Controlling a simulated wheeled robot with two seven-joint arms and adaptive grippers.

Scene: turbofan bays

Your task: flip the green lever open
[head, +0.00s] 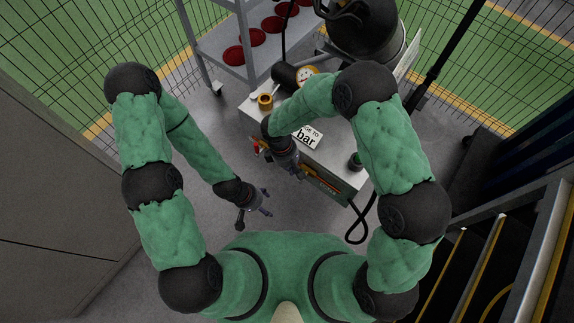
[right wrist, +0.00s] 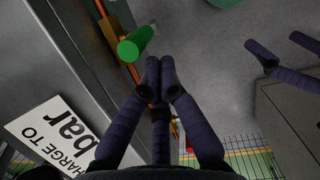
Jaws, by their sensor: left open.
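The green lever (right wrist: 135,43) shows in the right wrist view as a short green cylinder on an orange-brown fitting at the cart's side. I cannot make it out in the head view. My right gripper (right wrist: 160,66) has its fingertips drawn together with nothing seen between them, just below and right of the lever's end. Whether it touches the lever is unclear. In the head view the right gripper (head: 291,169) is at the cart's front edge. My left gripper (head: 262,204) hangs open and empty over the floor, and shows at the right wrist view's right side (right wrist: 284,58).
The grey cart (head: 325,170) carries a white sign (head: 308,137), a gauge (head: 306,75) and a black-and-green round part (head: 355,161). A black hose (head: 357,225) loops beside it. A shelf with red discs (head: 250,37) stands behind. Floor left of the cart is clear.

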